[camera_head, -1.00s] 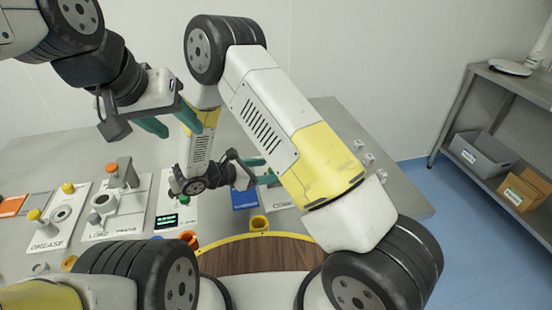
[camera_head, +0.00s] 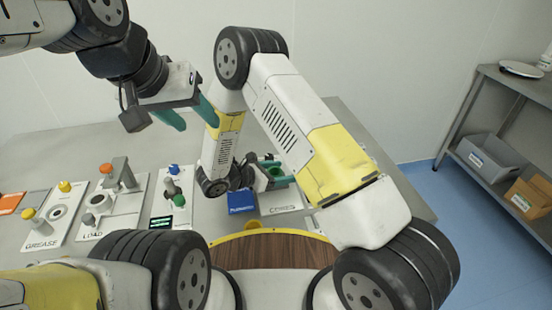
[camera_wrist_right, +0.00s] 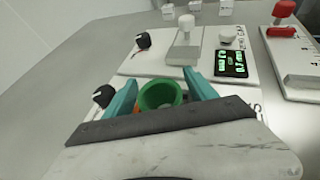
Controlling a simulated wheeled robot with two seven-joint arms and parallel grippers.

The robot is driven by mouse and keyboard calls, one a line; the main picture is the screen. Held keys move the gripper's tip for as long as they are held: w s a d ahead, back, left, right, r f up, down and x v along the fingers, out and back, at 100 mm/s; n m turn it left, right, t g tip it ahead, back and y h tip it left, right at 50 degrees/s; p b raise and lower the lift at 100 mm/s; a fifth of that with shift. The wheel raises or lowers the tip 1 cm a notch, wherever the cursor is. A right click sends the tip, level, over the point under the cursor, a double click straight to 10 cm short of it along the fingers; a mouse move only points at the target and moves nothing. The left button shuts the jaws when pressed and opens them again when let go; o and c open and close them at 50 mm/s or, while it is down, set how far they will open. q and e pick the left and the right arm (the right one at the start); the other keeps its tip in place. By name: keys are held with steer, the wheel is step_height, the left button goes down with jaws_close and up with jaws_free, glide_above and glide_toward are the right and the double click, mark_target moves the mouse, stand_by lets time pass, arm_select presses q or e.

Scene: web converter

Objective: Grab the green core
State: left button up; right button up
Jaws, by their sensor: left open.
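The green core (camera_wrist_right: 162,94) is a hollow ring, seen in the right wrist view between the two teal fingers of my right gripper (camera_wrist_right: 160,92). The fingers are apart, one on each side of it, and I cannot tell whether they touch it. In the head view my right gripper (camera_head: 278,173) is over the panel labelled CORES (camera_head: 283,203), and my arm covers part of that panel. My left gripper (camera_head: 192,119) is open and empty, raised above the table.
A blue bin (camera_head: 241,203) sits left of the CORES panel. Panels labelled GREASE (camera_head: 45,230) and LOAD (camera_head: 125,205) stand at the left of the grey table. A wooden-topped round surface (camera_head: 270,252) is in front. Shelves with boxes (camera_head: 487,158) stand at the right.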

steer(key=c, duration=1.3)
